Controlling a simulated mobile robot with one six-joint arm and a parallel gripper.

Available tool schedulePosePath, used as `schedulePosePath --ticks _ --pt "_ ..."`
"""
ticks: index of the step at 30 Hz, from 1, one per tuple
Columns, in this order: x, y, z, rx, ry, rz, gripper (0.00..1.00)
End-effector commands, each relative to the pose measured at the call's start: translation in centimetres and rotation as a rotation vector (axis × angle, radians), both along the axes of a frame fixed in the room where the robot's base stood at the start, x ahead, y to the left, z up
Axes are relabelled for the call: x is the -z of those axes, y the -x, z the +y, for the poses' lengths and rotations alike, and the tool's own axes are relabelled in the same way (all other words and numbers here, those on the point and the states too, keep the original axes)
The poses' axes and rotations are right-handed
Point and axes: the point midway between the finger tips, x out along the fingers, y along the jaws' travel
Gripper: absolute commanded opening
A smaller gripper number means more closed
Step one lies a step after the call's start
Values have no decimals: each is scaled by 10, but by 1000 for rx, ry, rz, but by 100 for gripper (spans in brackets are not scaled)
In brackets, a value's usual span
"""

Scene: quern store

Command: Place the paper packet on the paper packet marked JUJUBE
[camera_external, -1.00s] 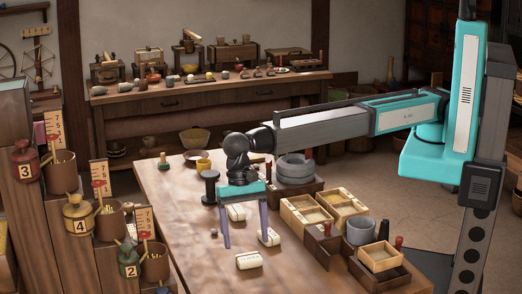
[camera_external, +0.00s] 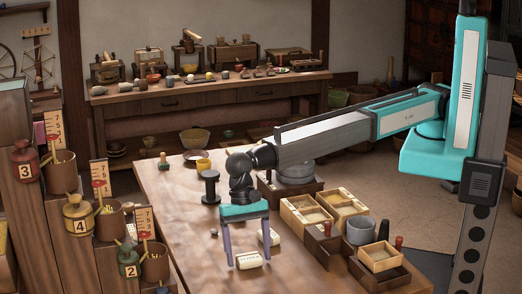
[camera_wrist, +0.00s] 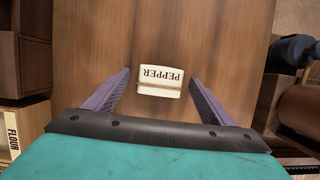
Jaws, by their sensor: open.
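My gripper (camera_external: 247,262) is open and points down over the front part of the table, its purple fingers on either side of a white paper packet (camera_external: 249,260). In the wrist view a packet labelled PEPPER (camera_wrist: 160,81) lies between the open fingers, with its label upside down. I cannot tell whether the fingers touch it. Another white packet (camera_external: 272,237) lies just behind and to the right of the gripper. The packet marked JUJUBE cannot be picked out, as no such label is readable. A third packet seen earlier is now hidden behind my gripper.
Wooden boxes (camera_external: 305,215) and a dark tray with a grey pot (camera_external: 361,231) stand to the right. A dark spool (camera_external: 209,187) stands behind my gripper on the left. A small FLOUR-labelled box (camera_wrist: 15,135) shows in the wrist view. The table's left front is mostly clear.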

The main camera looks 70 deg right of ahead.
Motion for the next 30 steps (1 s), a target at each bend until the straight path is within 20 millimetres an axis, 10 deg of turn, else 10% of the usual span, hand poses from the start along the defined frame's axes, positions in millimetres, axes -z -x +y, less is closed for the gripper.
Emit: schedulePosePath --ticks 13,21,30 --pt "0 0 0 0 -1 -1 77" --pt "0 0 0 0 0 0 33" --pt "-2 0 0 0 -1 -1 29"
